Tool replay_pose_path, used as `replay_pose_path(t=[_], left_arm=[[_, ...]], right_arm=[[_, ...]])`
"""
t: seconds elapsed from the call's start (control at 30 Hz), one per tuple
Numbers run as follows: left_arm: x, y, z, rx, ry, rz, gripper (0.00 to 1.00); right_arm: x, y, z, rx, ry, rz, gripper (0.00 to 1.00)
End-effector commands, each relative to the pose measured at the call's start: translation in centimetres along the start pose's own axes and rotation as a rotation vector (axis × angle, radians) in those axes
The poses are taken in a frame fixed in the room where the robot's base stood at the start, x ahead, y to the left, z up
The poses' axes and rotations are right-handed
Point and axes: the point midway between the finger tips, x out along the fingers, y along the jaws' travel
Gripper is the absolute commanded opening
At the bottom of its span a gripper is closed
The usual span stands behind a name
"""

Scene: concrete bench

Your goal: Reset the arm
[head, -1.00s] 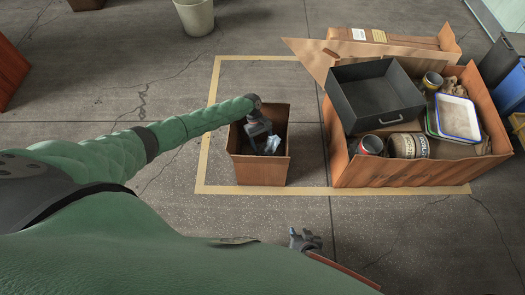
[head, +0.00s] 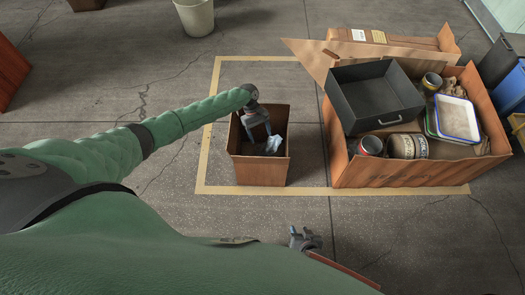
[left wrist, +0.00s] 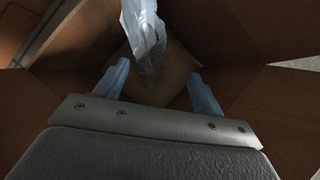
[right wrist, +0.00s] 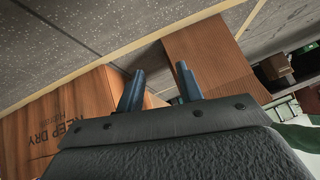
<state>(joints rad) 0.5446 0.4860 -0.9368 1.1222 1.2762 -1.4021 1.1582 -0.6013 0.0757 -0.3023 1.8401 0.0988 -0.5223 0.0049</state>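My left gripper (head: 258,133) is over the opening of a small brown cardboard box (head: 258,173). Its two fingers are apart and empty in the left wrist view (left wrist: 158,76). A crumpled pale-blue and clear plastic piece (head: 275,144) is in the box beside the fingers. It shows in the left wrist view (left wrist: 144,32) beyond the fingertips, not between them. My right gripper (head: 305,238) is low, near my body. Its fingers are apart with nothing between them in the right wrist view (right wrist: 160,72).
A large open box (head: 420,174) at the right holds a dark tray (head: 376,95), cans (head: 371,145) and a white-and-blue tray (head: 457,117). Yellow tape (head: 206,138) marks the floor around both boxes. A pale bin (head: 194,16) stands at the back. The floor left of the tape is mostly clear.

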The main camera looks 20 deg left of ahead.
Motion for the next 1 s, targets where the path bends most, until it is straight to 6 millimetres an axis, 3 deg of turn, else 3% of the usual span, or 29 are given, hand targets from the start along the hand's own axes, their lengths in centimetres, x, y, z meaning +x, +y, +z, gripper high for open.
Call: replay_pose_path(t=[0.03, 0.2, 0.63, 1.0], left_arm=[[-0.7, 0.0, 0.1, 0.001, 0.0, 0.0, 0.69], [-2.5, 0.0, 0.0, -0.001, 0.0, 0.0, 0.69], [-3.5, 0.0, 0.2, 0.0, 0.0, -0.001, 0.69], [-8.3, 0.0, 3.0, 0.0, 0.0, -0.001, 0.69]], right_arm=[[-0.1, 0.0, 0.8, 0.003, -0.022, 0.0, 0.36], [-0.2, 0.0, 0.6, 0.003, -0.022, 0.0, 0.36], [-0.7, -0.2, 0.0, 0.003, -0.023, -0.001, 0.36], [-8.1, -2.5, -8.0, -0.002, -0.092, -0.017, 0.36]])
